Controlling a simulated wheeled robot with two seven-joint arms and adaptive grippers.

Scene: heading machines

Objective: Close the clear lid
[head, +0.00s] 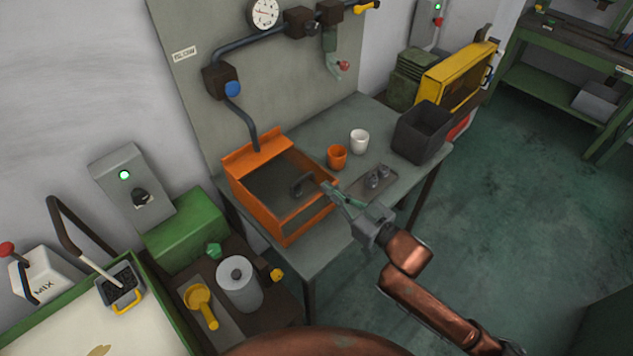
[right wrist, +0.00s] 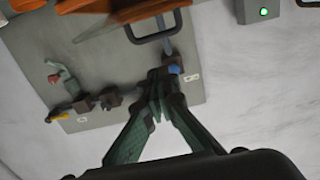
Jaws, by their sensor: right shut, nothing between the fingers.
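The orange box (head: 285,222) stands on the grey bench near the wall panel. Its clear lid (head: 272,188) shows as a see-through pane over the box, with a dark loop handle (head: 303,184). I cannot tell how far the lid is tilted. My right gripper (head: 328,190) is shut and empty, just right of the handle and close to the box's right edge. In the right wrist view the shut fingers (right wrist: 157,100) lie below the handle (right wrist: 153,28), with a visible gap in the picture. I cannot tell whether they touch the lid. My left gripper is out of view.
An orange cup (head: 337,157), a white cup (head: 360,141), a small metal tray (head: 358,190) and a dark bin (head: 422,133) stand right of the box. A pipe (head: 240,122) comes down behind it. A white roll (head: 238,283) stands at lower left.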

